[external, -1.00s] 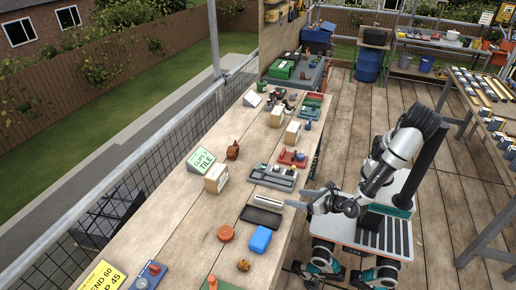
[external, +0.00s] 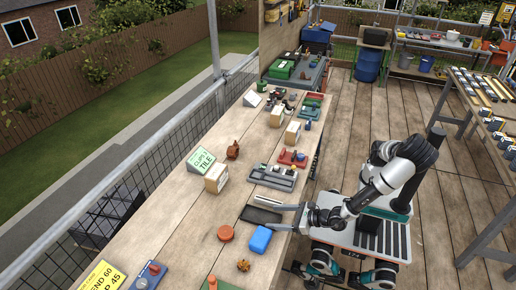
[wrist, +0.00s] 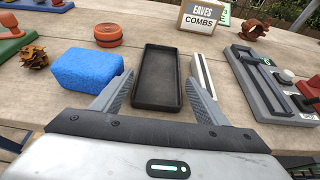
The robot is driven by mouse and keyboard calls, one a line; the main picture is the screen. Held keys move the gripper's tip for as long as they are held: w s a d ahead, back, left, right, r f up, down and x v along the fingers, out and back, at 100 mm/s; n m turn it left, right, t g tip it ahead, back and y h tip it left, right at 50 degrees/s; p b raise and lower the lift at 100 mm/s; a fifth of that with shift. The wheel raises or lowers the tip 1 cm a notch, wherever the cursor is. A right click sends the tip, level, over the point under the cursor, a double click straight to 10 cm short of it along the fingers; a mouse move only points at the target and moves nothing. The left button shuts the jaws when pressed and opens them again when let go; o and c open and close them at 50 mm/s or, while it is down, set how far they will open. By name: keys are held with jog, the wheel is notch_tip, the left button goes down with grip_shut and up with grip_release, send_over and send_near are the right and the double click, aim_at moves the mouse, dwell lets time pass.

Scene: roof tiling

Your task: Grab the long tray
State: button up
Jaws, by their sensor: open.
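The long tray is a dark, shallow rectangular tray (wrist: 158,78) lying on the wooden bench. In the wrist view it lies ahead of my gripper (wrist: 160,104), with its near end between the two fingers. The fingers are spread open on either side of it, and I cannot tell whether either one touches it. In the external view the tray (external: 260,215) is near the bench's right edge, and my gripper (external: 278,216) reaches over that edge from the right to the tray's near end.
A blue block (wrist: 88,68) lies close to the tray's left. A pale bar (wrist: 203,73) lies close to its right, beside a grey fixture (wrist: 262,85). An orange round piece (wrist: 108,35) and an "EAVES COMBS" sign box (wrist: 204,16) stand farther back.

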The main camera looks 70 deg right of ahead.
aim_at(253, 215)
jog(key=b+x, duration=0.1)
jog(key=x, duration=0.4)
jog(key=shift+w+r+b, duration=0.1)
jog(key=shift+w+b, duration=0.1)
jog(key=shift+b, duration=0.1)
jog(key=shift+r, duration=0.1)
jog(key=c, duration=0.9)
